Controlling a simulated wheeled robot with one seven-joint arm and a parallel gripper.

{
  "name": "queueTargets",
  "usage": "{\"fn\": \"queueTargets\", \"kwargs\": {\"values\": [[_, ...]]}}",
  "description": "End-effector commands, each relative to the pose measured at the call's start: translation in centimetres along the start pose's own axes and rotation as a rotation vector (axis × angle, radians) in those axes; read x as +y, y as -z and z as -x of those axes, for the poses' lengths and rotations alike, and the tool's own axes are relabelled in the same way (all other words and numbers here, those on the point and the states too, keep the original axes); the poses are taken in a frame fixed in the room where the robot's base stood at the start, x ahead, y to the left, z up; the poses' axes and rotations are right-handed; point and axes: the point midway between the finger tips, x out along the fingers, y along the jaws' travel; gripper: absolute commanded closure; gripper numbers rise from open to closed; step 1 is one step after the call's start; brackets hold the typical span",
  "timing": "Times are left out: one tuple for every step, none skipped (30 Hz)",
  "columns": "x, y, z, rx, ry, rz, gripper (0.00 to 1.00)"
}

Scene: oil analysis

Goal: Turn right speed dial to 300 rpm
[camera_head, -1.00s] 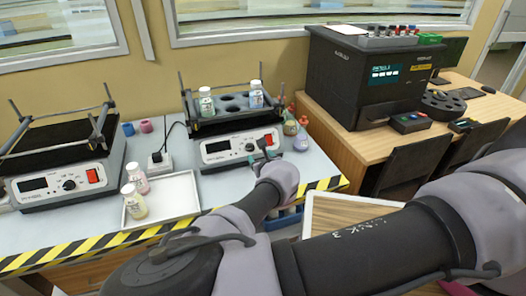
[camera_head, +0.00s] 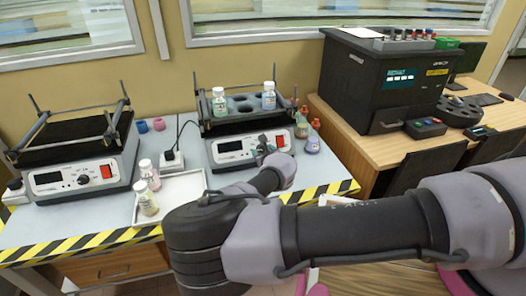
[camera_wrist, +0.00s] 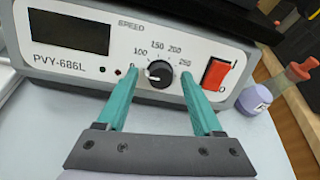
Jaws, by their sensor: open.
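The right shaker (camera_head: 225,151) has a dark display, a black speed dial and a red switch. In the wrist view its speed dial (camera_wrist: 159,73) sits under printed marks including 100, 150, 200 and 250. The dial's white mark is on its left side, toward the low end of the scale. My gripper (camera_wrist: 159,76) is open, its two teal fingers on either side of the dial. I cannot tell whether they touch it. In the head view my gripper (camera_head: 265,149) is at the shaker's front panel and hides the dial.
The red switch (camera_wrist: 215,74) is close to the right finger. Bottles (camera_head: 312,138) stand just right of the shaker. A white tray (camera_head: 182,186) with two bottles lies left of it. A second shaker (camera_head: 83,176) stands at the far left. A black machine (camera_head: 375,80) is on the wooden desk.

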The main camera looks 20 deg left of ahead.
Motion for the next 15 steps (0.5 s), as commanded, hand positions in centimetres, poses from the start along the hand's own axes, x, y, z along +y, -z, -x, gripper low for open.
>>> {"fn": "queueTargets", "kwargs": {"values": [[0.01,-0.01,-0.03,0.000,0.000,0.000,0.32],[0.01,-0.01,-0.03,0.000,0.000,0.000,0.32],[0.01,-0.01,-0.02,0.000,0.000,0.000,0.32],[0.01,-0.01,-0.01,0.000,0.000,0.000,0.32],[0.01,-0.01,-0.01,0.000,0.000,0.000,0.32],[0.01,-0.01,0.00,0.000,0.000,0.000,0.36],[0.01,-0.01,0.00,0.000,0.000,0.000,0.47],[0.01,-0.01,0.01,0.000,0.000,0.000,0.59],[0.01,-0.01,0.01,0.000,0.000,0.000,0.74],[0.01,-0.01,0.01,0.000,0.000,0.000,0.86],[0.01,-0.01,0.01,0.000,0.000,0.000,0.97],[0.01,-0.01,0.02,0.000,0.000,0.000,1.00],[0.01,-0.01,0.02,0.000,0.000,0.000,1.00],[0.01,-0.01,0.02,0.000,0.000,-0.001,1.00],[0.02,-0.01,0.02,0.000,0.000,-0.001,1.00]]}}
